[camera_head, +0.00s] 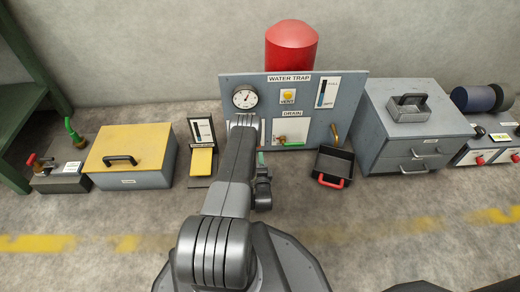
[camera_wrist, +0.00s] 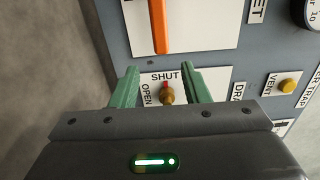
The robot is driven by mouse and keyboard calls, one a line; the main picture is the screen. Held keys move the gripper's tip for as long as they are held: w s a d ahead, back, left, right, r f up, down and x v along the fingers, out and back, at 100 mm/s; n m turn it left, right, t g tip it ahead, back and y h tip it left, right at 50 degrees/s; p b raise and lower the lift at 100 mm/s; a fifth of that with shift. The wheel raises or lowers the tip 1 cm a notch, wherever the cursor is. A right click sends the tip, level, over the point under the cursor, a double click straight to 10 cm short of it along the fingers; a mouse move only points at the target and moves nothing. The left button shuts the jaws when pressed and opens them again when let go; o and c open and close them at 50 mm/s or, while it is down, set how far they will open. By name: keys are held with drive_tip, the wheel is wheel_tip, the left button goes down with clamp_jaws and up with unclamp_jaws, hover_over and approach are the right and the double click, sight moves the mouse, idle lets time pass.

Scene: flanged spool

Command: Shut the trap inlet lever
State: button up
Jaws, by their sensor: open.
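The orange lever (camera_wrist: 161,28) lies on a white plate at the top of the wrist view, under a label of which only "ET" shows. Its lower end is free and its upper part is cut off by the frame. My gripper (camera_wrist: 159,70) is open and empty, its green fingertips just below that end. Between the fingers shows a brass knob (camera_wrist: 167,94) with a red mark, beside the words SHUT and OPEN and a partly hidden drain label. I cannot tell the depth between fingers and panel.
The water trap panel (camera_head: 350,90) carries a gauge (camera_head: 245,96), a yellow vent button (camera_head: 288,96) and a green drain handle (camera_head: 290,143). A black tray (camera_head: 334,163) stands at right, a yellow-topped box (camera_head: 130,147) at left, a grey drawer cabinet (camera_head: 400,130) further right.

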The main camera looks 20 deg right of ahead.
drive_tip(key=p+v, duration=0.1)
drive_tip(key=v, duration=0.4)
idle(1.9)
